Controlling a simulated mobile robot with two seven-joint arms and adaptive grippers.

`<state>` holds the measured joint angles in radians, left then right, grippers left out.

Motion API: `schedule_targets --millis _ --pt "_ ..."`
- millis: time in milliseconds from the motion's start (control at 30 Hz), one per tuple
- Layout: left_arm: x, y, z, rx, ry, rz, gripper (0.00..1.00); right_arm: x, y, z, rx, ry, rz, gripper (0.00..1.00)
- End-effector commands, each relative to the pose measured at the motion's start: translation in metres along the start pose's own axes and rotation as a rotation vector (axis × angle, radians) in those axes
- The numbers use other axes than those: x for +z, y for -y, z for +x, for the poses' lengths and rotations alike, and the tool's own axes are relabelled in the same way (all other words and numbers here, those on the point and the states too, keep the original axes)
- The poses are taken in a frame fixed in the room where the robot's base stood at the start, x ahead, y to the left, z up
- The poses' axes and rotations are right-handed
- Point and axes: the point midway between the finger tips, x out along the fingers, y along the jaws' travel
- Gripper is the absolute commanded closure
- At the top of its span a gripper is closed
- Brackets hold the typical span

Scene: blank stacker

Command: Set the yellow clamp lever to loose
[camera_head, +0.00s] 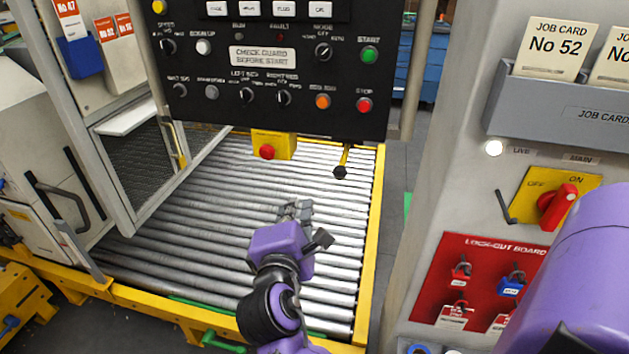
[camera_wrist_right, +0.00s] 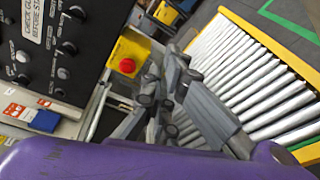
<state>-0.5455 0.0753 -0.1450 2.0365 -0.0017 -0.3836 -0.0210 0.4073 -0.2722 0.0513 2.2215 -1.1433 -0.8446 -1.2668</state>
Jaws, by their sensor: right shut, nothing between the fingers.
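The yellow clamp lever (camera_head: 345,157) hangs below the right part of the black control panel, near the right side of the roller bed. It has a dark knob (camera_head: 340,172) at its lower end and tilts slightly. My right gripper (camera_head: 295,209) is over the rollers, below and left of the lever in the head view, apart from it. Its fingers also show in the right wrist view (camera_wrist_right: 165,75); they are shut and empty. I cannot make out the lever in the wrist view. My left gripper is not in view.
A yellow box with a red button (camera_head: 267,152) hangs left of the lever; the button shows in the wrist view (camera_wrist_right: 127,66). The black panel (camera_head: 270,75) with several knobs is above. A grey cabinet (camera_head: 425,250) stands right. The rollers (camera_head: 200,220) are clear.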

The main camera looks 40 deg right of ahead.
Motion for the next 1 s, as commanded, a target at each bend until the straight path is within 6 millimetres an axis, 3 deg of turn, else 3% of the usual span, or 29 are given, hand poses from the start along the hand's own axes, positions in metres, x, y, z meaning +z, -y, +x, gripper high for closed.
schedule_targets --millis 267,700,800,1000 --pt "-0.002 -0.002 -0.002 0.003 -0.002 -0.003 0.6 0.0 -0.001 0.016 0.003 0.0 0.0 1.0" --pt "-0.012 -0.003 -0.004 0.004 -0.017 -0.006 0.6 0.003 -0.001 0.103 0.001 0.001 0.002 1.0" --pt "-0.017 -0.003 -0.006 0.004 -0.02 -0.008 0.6 0.021 -0.002 0.093 0.002 0.001 0.004 1.0" --pt "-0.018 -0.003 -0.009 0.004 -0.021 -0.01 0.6 0.036 -0.001 0.088 0.001 -0.001 0.003 1.0"
